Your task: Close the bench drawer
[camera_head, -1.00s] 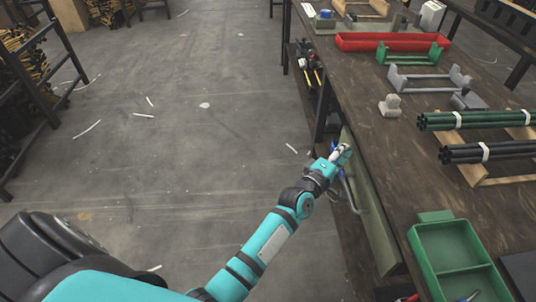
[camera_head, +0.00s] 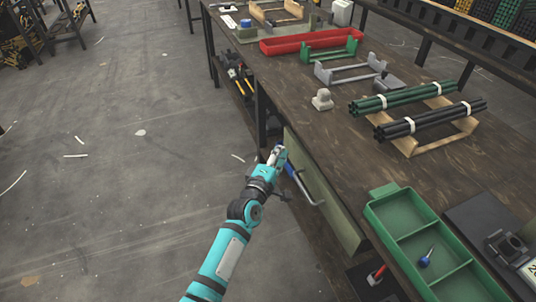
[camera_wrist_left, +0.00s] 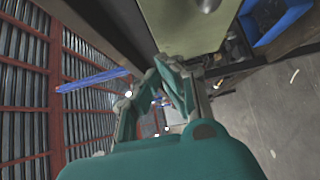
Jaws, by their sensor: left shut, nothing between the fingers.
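The bench drawer's grey-green front (camera_head: 325,195) stands along the near left edge of the workbench. A bar handle (camera_head: 308,190) sticks out from it. I cannot tell how wide any gap behind the front is. My left gripper (camera_head: 276,156) is shut and empty, beside the far end of the drawer front; I cannot tell whether it touches it. In the left wrist view the gripper (camera_wrist_left: 165,72) is close to a pale green panel (camera_wrist_left: 185,25), probably the drawer front. My right gripper is not in view.
The workbench top (camera_head: 310,135) holds a green divided tray (camera_head: 405,222), green rods (camera_head: 405,97), black rods (camera_head: 430,119) and a red tray (camera_head: 312,41). A red-handled tool (camera_head: 377,273) lies below the near bench edge. Floor (camera_head: 130,190) left of the bench is mostly clear.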

